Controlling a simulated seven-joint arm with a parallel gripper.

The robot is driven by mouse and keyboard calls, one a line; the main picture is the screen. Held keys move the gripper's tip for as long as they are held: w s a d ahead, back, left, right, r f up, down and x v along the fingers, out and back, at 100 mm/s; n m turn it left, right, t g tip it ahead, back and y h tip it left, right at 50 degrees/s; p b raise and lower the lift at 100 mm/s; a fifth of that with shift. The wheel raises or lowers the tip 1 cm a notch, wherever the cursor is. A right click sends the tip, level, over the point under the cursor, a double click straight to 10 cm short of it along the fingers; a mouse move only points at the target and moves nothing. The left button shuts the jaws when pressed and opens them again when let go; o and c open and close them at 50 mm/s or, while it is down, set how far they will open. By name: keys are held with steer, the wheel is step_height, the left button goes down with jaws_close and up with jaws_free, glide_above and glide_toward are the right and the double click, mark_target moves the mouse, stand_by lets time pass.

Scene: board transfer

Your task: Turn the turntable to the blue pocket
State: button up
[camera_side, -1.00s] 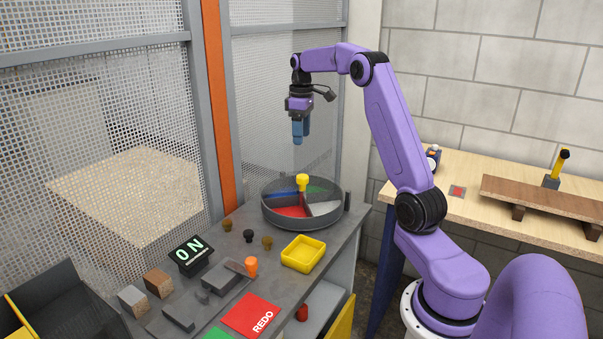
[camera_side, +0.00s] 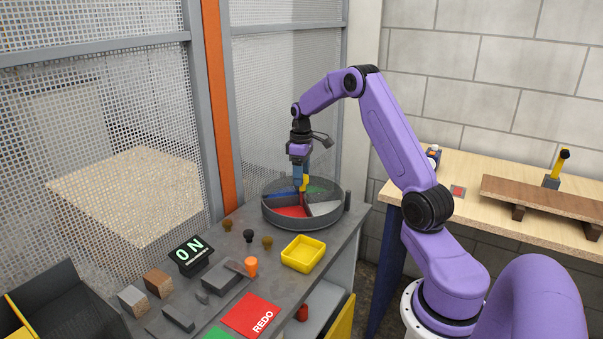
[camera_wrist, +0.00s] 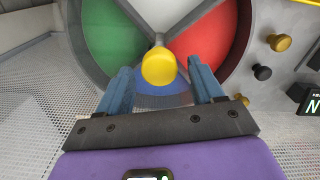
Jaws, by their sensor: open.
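The round grey turntable (camera_side: 270,217) stands at the far end of the grey bench. Its pockets are blue (camera_wrist: 160,101), green (camera_wrist: 112,35), red (camera_wrist: 207,50) and white. In the wrist view the blue pocket is nearest my gripper, partly hidden by the knob and fingers. The yellow knob (camera_wrist: 159,67) rises from the turntable's middle. My gripper (camera_wrist: 162,80) is open, its blue fingers pointing down at the turntable, one on each side of the knob. In the side view the fingers partly cover the knob (camera_side: 306,180).
A mesh fence (camera_side: 120,130) stands behind the bench.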

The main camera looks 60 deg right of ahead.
jaws_close()
steer(key=shift+n, duration=0.3)
steer(key=n, duration=0.8)
steer(key=shift+a, duration=0.1)
steer(key=n, duration=0.4)
steer(key=shift+s+n, duration=0.1)
steer(key=shift+n, duration=0.2)
steer(key=shift+r+n, duration=0.1)
steer(key=shift+n, duration=2.1)
